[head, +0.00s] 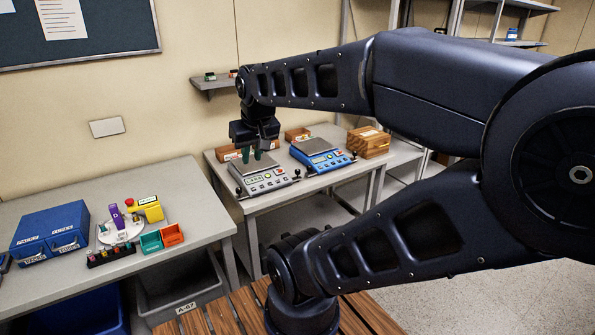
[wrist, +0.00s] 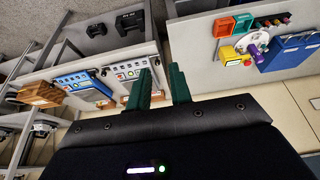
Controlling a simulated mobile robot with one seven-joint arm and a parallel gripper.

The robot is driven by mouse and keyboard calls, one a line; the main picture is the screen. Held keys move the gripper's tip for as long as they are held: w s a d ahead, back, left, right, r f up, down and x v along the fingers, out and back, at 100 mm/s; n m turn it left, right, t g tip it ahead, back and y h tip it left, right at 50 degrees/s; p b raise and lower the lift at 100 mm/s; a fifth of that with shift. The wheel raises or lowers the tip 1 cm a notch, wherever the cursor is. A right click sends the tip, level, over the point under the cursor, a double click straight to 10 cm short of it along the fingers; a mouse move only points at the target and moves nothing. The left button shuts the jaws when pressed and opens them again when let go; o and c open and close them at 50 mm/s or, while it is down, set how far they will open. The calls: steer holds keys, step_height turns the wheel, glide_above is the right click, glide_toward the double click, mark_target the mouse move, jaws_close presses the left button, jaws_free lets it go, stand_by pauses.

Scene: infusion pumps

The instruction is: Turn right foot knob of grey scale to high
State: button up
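The grey scale (head: 264,183) stands on the right-hand table in the head view, with a keypad and display on its front panel. Its right foot knob (head: 297,174) is a small black knob at its right side. The grey scale also shows in the wrist view (wrist: 126,72), partly hidden behind a finger. My gripper (head: 251,155) is above the grey scale's rear left part, pointing down, apart from the right foot knob. In the wrist view its two green fingers (wrist: 162,85) are spread with nothing between them.
A blue scale (head: 330,162) stands just right of the grey scale. Wooden boxes (head: 368,142) are at the table's right end. A wall shelf (head: 212,83) is behind.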

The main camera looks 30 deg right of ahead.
steer(key=o, duration=0.3)
steer(key=shift+w+d, duration=0.15)
steer(key=shift+w, duration=0.3)
steer(key=shift+o, duration=0.7)
steer(key=w+d+n+g+h, duration=0.2)
steer(key=w+d+n, duration=0.2)
steer(key=w, duration=0.6)
steer(key=shift+w+d+f+n, duration=0.15)
steer(key=shift+w+d+n, duration=0.05)
steer(key=shift+d+n, duration=0.2)
steer(key=n+g+y, duration=0.2)
steer(key=n+g, duration=0.1)
steer(key=n, duration=1)
glide_above(298, 170)
step_height(298, 170, down, 18)
step_height(298, 170, down, 11)
steer(key=shift+w+a+r, duration=0.1)
steer(key=shift+c, duration=0.3)
steer(key=c, duration=0.9)
